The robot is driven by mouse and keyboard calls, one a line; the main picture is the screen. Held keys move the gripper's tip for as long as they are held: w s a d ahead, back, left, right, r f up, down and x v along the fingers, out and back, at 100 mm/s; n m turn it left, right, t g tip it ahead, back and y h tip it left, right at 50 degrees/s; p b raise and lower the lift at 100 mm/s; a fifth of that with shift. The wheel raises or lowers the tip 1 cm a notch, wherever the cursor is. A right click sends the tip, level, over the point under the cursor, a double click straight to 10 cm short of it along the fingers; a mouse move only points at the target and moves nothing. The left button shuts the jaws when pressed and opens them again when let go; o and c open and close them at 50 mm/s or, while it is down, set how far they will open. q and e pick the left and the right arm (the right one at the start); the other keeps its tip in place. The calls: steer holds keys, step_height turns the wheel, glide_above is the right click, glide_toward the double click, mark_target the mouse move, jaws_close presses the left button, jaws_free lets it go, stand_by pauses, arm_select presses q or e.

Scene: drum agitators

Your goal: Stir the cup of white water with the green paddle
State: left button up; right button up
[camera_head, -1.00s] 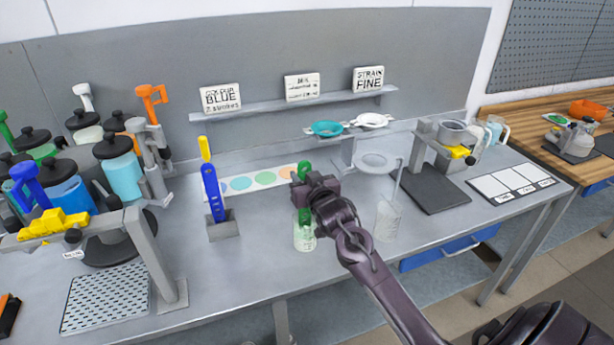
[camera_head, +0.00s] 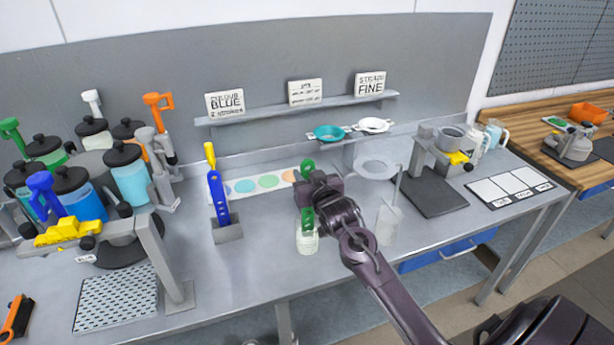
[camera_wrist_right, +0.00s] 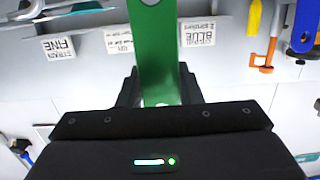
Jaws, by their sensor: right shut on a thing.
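The green paddle (camera_head: 307,218) is upright in my right gripper (camera_head: 308,195), which is shut on its handle. In the right wrist view the green paddle (camera_wrist_right: 155,50) stands between the dark fingers (camera_wrist_right: 157,90). Its lower end reaches down to the cup of white water (camera_head: 307,240), a small clear cup with pale, slightly greenish liquid, standing on the grey table. The paddle tip inside the cup is too small to make out. My left gripper is not in view.
A blue paddle (camera_head: 218,200) stands in a grey holder (camera_head: 227,232) left of the cup. A clear beaker with a rod (camera_head: 389,222) stands close to the right. Coloured jars (camera_head: 128,176) crowd the left. A shelf with signs (camera_head: 300,107) runs behind.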

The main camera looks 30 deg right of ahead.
step_height(320, 180, up, 2)
steer(key=shift+r+p, duration=0.15)
steer(key=shift+p, duration=0.55)
step_height(320, 180, up, 8)
steer(key=shift+r+p, duration=0.25)
steer(key=shift+p, duration=0.2)
